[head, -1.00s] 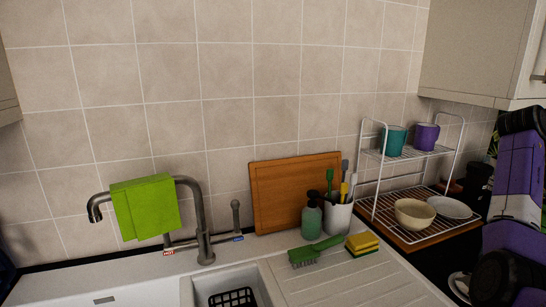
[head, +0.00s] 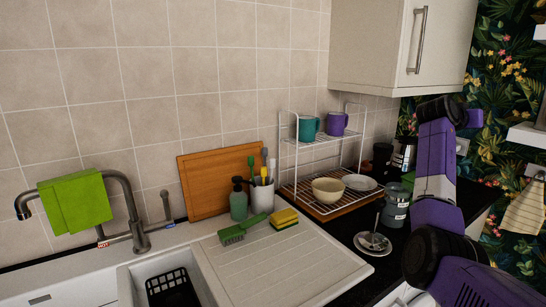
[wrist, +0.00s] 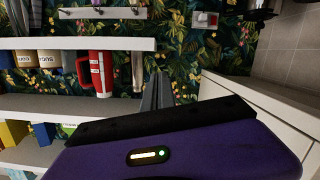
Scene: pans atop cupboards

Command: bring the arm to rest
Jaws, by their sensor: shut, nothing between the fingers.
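My gripper (wrist: 158,76) shows in the wrist view as two narrow grey fingers held together, with nothing between them. In the head view my purple and black arm (head: 436,165) stands raised at the right, over the dark counter. I cannot make out the gripper fingers in the head view.
A drying rack (head: 300,158) with mugs and bowls stands left of my arm. A wall cupboard (head: 385,45) hangs above it. In the wrist view, a white shelf (wrist: 60,105) is at the left.

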